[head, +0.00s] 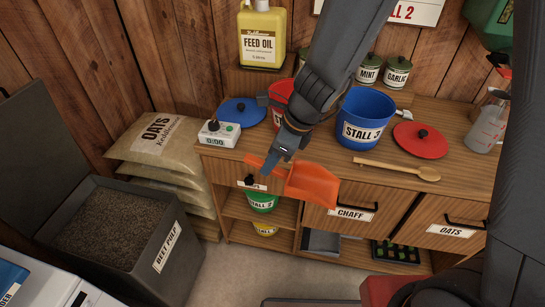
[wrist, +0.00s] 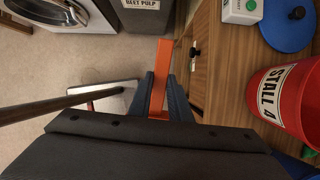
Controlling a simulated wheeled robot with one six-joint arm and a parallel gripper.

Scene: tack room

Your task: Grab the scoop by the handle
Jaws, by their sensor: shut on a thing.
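The orange scoop (head: 313,187) is in the air at the front edge of the wooden counter, above the drawer fronts. My gripper (head: 273,165) is shut on its handle, and part of the handle sticks out to the left of the jaws. In the wrist view the orange handle (wrist: 162,60) runs between the two dark fingers of my gripper (wrist: 161,92). The scoop's bowl is hidden in that view.
The counter (head: 370,170) holds a blue STALL 3 bucket (head: 366,115), a red bucket (head: 282,92), lids, a wooden spoon (head: 398,168) and a small timer box (head: 219,133). A BEET PULP bin (head: 165,245) stands on the floor at left.

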